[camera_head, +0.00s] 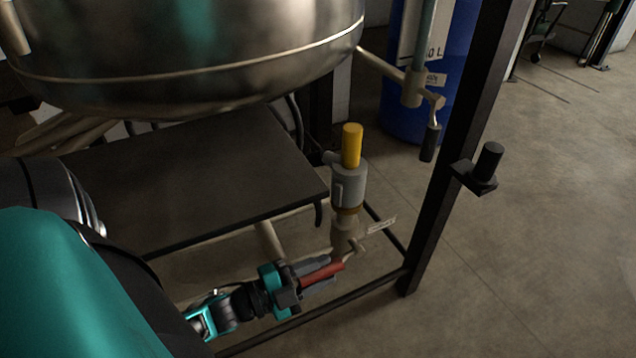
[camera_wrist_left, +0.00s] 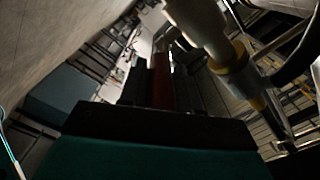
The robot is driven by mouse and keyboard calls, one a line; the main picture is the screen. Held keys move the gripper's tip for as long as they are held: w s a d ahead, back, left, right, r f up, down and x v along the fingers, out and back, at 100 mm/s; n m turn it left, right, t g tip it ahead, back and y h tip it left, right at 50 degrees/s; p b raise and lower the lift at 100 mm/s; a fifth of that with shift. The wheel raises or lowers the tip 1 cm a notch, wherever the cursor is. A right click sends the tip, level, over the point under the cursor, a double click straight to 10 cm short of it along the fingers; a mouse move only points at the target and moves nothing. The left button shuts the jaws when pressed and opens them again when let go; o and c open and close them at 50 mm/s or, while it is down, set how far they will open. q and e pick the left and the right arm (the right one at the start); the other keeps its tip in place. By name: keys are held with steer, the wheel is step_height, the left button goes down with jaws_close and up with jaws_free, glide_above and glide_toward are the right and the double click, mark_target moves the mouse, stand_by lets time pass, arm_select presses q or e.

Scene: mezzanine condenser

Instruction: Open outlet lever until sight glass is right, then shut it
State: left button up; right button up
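The outlet lever has a red handle (camera_head: 322,274) and sits low on the pipe below the tank, near a small pale tag (camera_head: 376,228). My left gripper (camera_head: 318,278) has its grey fingers on both sides of the red handle and looks closed on it. In the left wrist view the red handle (camera_wrist_left: 162,82) stands between the dark fingers, with no clear gap. A greenish upright tube (camera_head: 425,38), which looks like the sight glass, is at the upper right; its level cannot be read. My right gripper is not in view.
A steel tank (camera_head: 190,60) hangs above a dark shelf (camera_head: 200,175). A grey valve body with a yellow top (camera_head: 352,146) stands above the lever. A black-handled valve (camera_head: 430,142), a blue drum (camera_head: 388,105) and a dark post (camera_head: 455,150) are to the right. Open floor lies beyond.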

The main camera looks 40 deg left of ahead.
mark_target(320, 279)
arm_select(q)
jaws_close()
steer(key=shift+f+t+b, duration=0.4)
steer(key=shift+f+b, duration=0.2)
steer(key=shift+b, duration=0.15)
steer(key=shift+w+f+t+b, duration=0.1)
steer(key=shift+f+t+b, duration=0.2)
steer(key=shift+b, duration=0.05)
steer(key=shift+f+t+h, duration=0.3)
steer(key=shift+t+h, duration=0.2)
steer(key=shift+w+f+t, duration=0.15)
steer(key=shift+f+t, duration=0.2)
steer(key=shift+t, duration=0.15)
steer(key=shift+f+t+h, duration=0.2)
steer(key=shift+t+h, duration=0.1)
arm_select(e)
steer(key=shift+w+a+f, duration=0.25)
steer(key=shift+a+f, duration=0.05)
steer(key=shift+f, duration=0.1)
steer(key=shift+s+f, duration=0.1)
